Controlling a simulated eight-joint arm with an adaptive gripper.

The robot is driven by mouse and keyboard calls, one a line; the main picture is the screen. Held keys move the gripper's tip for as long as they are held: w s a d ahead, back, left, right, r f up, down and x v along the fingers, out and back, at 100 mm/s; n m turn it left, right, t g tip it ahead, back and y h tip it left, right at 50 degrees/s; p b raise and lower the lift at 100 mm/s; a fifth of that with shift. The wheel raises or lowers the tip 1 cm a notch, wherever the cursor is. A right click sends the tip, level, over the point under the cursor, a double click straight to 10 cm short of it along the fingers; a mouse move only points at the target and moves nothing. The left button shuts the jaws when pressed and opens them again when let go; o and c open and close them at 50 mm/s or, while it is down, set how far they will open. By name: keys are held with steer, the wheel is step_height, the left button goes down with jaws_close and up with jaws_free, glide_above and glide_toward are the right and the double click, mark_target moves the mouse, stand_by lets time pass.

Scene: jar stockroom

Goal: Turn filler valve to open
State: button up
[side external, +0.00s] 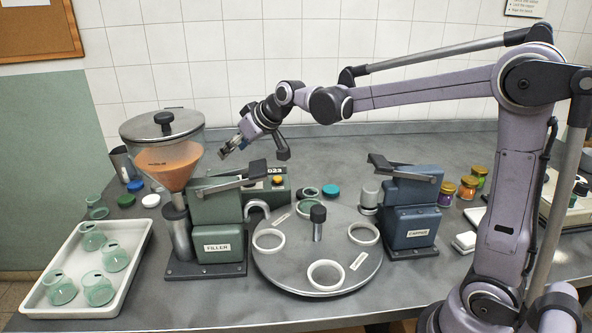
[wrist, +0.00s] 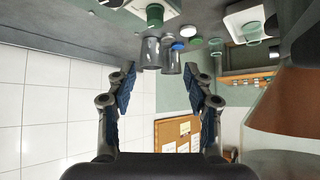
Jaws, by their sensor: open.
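The filler (side external: 216,215) is a green machine with a labelled base, left of centre in the side view. Its clear hopper (side external: 165,150) holds orange contents under a grey lid. A dark lever (side external: 220,182) with a black grip lies across the filler's top; I cannot tell whether it is the valve, or the valve's position. My gripper (side external: 230,147) is above the filler, just right of the hopper and apart from the lever. In the wrist view my gripper (wrist: 160,88) is open and empty, its blue pads spread. The hopper's brownish side shows at the right edge (wrist: 290,103).
A round turntable (side external: 297,268) with white rings stands right of the filler, then a blue capper (side external: 408,212). A white tray (side external: 125,285) of green jars is at left. The tiled wall is behind.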

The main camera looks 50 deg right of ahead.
steer(key=w+f+t, duration=0.1)
steer(key=f, duration=0.1)
steer(key=w+d+f+t, duration=0.1)
steer(key=f, duration=0.1)
steer(key=w+f, duration=0.2)
steer(key=shift+w+d+f+m+t, duration=0.1)
steer(key=shift+d+f+m+t, duration=0.2)
steer(key=shift+d+f+t, duration=0.1)
steer(key=shift+t, duration=0.8)
steer(key=shift+w+a+f, duration=0.35)
steer(key=shift+w+f, duration=0.65)
steer(key=shift+w+a+f, duration=0.3)
steer(key=shift+w+f, duration=0.75)
steer(key=shift+w+a+f, duration=0.35)
steer(key=shift+w+f, duration=0.65)
jaws_close()
